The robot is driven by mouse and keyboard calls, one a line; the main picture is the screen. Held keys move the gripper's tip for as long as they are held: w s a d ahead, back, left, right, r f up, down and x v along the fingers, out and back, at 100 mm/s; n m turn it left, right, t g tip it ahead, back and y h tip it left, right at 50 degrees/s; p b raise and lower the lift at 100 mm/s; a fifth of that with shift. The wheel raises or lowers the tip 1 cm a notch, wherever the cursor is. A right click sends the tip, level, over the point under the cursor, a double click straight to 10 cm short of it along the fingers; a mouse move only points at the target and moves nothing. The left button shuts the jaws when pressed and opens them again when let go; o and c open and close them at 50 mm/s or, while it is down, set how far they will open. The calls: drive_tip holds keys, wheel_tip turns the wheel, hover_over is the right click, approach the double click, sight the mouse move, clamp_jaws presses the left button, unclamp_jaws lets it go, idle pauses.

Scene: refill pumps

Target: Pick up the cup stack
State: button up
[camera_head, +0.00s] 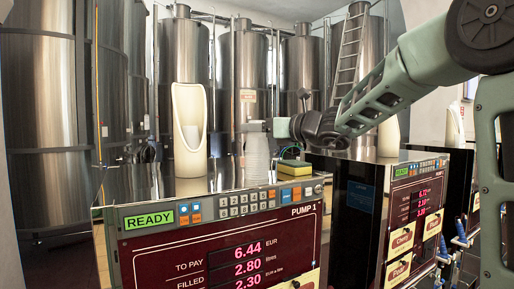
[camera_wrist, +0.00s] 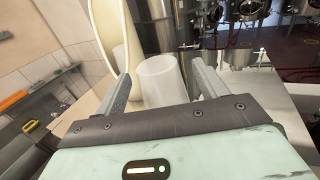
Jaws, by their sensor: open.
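The cup stack (camera_head: 257,160) is white, ribbed and upright on top of Pump 1. My gripper (camera_head: 252,127) is at the stack's upper end, reaching in from the right. In the wrist view the white stack (camera_wrist: 163,84) stands between the two fingers of my gripper (camera_wrist: 160,70). The fingers are apart, one on each side of it. A gap shows on the right side; contact on the left cannot be told. The lower part of the stack is hidden behind the gripper body in the wrist view.
A tall cream holder (camera_head: 189,125) with a white cup inside stands left of the stack. A yellow and dark sponge (camera_head: 294,168) lies right of it. Pump 1's panel (camera_head: 220,208) faces front; a second pump (camera_head: 400,210) stands right. Steel tanks (camera_head: 243,75) fill the back.

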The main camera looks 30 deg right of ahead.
drive_tip(key=shift+w+a, duration=0.25)
drive_tip(key=shift+w, duration=0.4)
drive_tip(key=c, duration=1.5)
